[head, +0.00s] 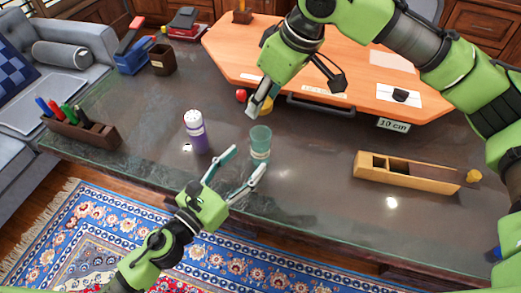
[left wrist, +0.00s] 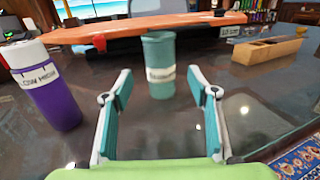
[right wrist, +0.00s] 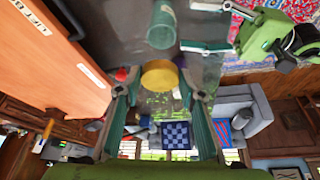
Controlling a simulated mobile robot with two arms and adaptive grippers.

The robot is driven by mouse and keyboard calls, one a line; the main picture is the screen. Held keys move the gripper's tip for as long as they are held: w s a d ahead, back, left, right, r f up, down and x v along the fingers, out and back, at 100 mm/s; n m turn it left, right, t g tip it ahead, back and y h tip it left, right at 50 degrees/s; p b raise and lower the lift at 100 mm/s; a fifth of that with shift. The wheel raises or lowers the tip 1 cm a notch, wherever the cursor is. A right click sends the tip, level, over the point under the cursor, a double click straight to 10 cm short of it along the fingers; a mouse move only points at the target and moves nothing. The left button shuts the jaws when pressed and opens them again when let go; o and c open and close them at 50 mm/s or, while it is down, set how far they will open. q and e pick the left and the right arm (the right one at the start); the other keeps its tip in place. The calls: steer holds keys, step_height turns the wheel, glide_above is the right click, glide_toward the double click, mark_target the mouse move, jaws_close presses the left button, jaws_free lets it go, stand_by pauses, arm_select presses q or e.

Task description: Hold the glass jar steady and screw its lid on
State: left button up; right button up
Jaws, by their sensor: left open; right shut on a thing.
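The teal glass jar (head: 260,140) stands upright on the dark glossy table, with a pale label around it. In the left wrist view the jar (left wrist: 159,58) stands ahead of and between the spread fingers, with no contact visible. My left gripper (head: 249,160) is open and empty, low on the near side of the jar. My right gripper (head: 262,102) is above and behind the jar, shut on the yellow lid (right wrist: 160,75). The lid is apart from the jar, which also shows in the right wrist view (right wrist: 162,26). In the head view the lid is mostly hidden by the finger.
A purple bottle with a white cap (head: 195,132) stands left of the jar. An orange board (head: 330,75) lies behind, with a small red object (head: 241,95) at its edge. A long wooden box (head: 405,171) is at right, a pen holder (head: 80,130) at left.

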mark_target(255, 152)
arm_select(q)
steer(key=x, duration=0.7)
steer(key=shift+w+d, duration=0.1)
jaws_close()
arm_select(e)
steer(key=shift+f, duration=2.45)
